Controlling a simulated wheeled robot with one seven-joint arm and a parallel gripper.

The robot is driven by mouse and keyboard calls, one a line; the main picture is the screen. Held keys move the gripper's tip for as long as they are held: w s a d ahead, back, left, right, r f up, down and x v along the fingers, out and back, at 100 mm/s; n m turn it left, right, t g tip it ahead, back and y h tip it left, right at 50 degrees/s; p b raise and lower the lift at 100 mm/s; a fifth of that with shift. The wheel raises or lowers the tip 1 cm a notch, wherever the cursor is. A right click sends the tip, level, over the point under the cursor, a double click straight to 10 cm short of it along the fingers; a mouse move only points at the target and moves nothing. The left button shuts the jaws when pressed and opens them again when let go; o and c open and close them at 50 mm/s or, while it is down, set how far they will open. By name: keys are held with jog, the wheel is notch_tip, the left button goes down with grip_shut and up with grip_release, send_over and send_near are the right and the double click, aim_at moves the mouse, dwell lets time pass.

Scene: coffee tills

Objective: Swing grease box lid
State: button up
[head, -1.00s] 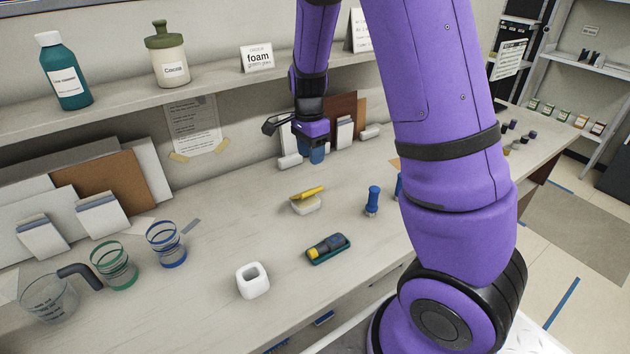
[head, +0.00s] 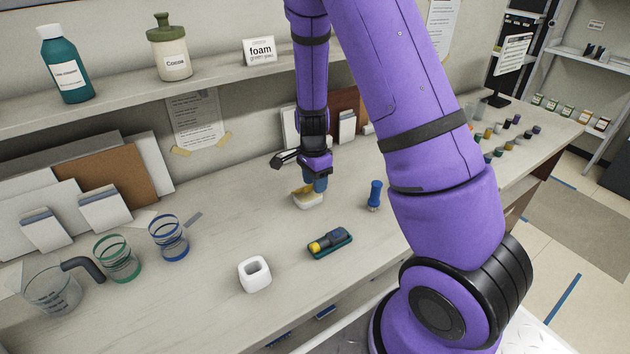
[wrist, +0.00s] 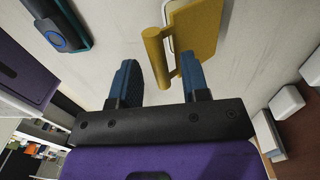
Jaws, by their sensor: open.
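The grease box (head: 308,203) is a small white box on the counter with a yellow lid (head: 301,189) that sits tilted on top. In the wrist view the yellow lid (wrist: 200,35) fills the upper middle, with a rounded yellow bar (wrist: 156,60) along its left edge. My gripper (head: 316,184) is at the lid's right side and partly hides it. In the wrist view my gripper (wrist: 158,82) is open, its blue fingers on either side of the bar's near end. I cannot tell whether they touch it.
A blue upright tool (head: 375,195) stands right of the box. A green tray (head: 330,246) with a yellow-and-dark tool and a white square cup (head: 255,274) lie nearer. Glass cups (head: 169,238) stand at left. White blocks (wrist: 287,102) show at right in the wrist view.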

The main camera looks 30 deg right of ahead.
grip_shut()
dwell(0.3)
